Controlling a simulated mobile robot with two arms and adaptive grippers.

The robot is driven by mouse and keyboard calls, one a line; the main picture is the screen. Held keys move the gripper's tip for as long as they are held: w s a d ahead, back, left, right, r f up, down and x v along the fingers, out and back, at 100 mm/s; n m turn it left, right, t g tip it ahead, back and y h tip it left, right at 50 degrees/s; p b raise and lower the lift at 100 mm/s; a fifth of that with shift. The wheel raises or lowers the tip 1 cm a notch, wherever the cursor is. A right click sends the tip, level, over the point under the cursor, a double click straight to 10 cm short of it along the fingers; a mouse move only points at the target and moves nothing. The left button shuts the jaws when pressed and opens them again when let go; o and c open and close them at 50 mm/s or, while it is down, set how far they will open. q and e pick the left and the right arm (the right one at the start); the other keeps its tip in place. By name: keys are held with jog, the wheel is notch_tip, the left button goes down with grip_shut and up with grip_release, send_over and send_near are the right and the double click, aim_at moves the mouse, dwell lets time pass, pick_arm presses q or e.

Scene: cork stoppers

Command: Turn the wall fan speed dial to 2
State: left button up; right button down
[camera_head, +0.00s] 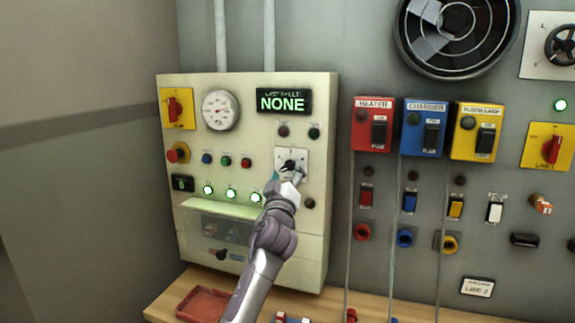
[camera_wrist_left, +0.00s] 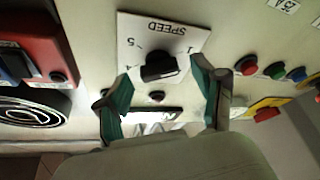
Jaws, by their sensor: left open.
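The speed dial is a black knob (camera_wrist_left: 163,67) on a white plate (camera_wrist_left: 190,36) marked SPEED, upside down in the left wrist view, with numerals such as 1 and 5 readable. In the head view the plate (camera_head: 284,155) is on the cream control panel, partly covered by my gripper. My left gripper (camera_head: 289,172) is at the dial; in the left wrist view its two teal-padded fingers (camera_wrist_left: 160,72) are open, one on each side of the knob. I cannot tell whether they touch it, nor which number it points to. The wall fan (camera_head: 458,32) is at the upper right.
The cream panel (camera_head: 180,225) also carries a gauge (camera_head: 220,110), a NONE display (camera_head: 284,102) and several buttons and lamps close to the dial. Red, blue and yellow switch boxes (camera_head: 373,124) are to the right. A red tray (camera_head: 202,303) lies on the wooden bench below.

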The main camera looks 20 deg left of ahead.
pick_arm(q)
jog(key=shift+w+a+r, duration=0.1)
jog(key=shift+w+r, duration=0.1)
jog(key=shift+w, duration=0.45)
jog(key=c, duration=1.1)
jog(key=shift+c, duration=0.2)
